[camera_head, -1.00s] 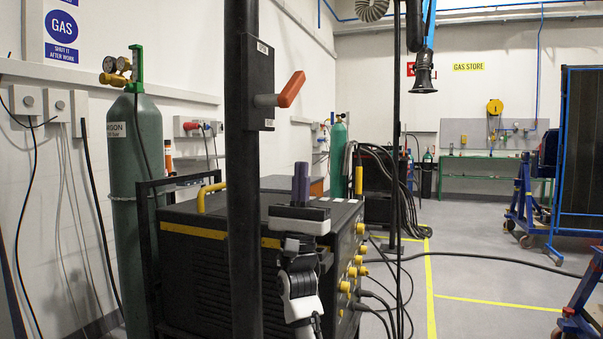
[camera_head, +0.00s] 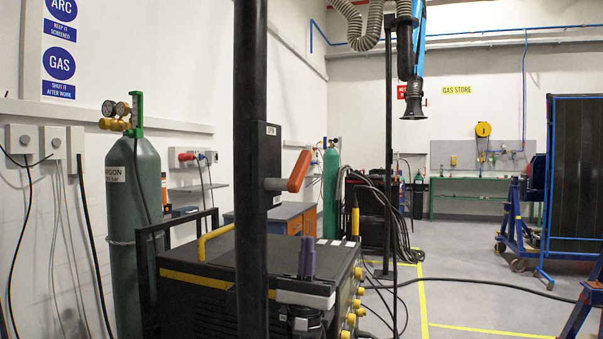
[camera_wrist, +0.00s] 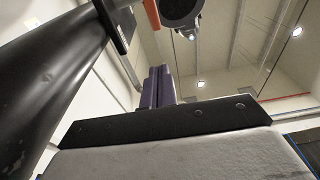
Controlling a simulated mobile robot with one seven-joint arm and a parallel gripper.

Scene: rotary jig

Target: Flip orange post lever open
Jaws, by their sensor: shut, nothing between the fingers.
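The orange lever (camera_head: 299,171) sticks out to the right of a dark box (camera_head: 268,165) on the black post (camera_head: 250,240). Its handle slants up and to the right from a grey hub. In the wrist view, a strip of orange (camera_wrist: 152,13) shows at the top edge beside the black post (camera_wrist: 60,70). My gripper (camera_head: 307,257) is below the lever, slightly right of the post, with its purple fingers together and pointing up. The fingers also show in the wrist view (camera_wrist: 157,87), with nothing between them. The gripper and lever are apart.
A black welding machine (camera_head: 205,275) with yellow trim stands behind the post. A green gas cylinder (camera_head: 135,225) is at left by the wall. A thin black pole (camera_head: 390,150) and hoses stand to the right. The floor (camera_head: 470,290) at right has open room.

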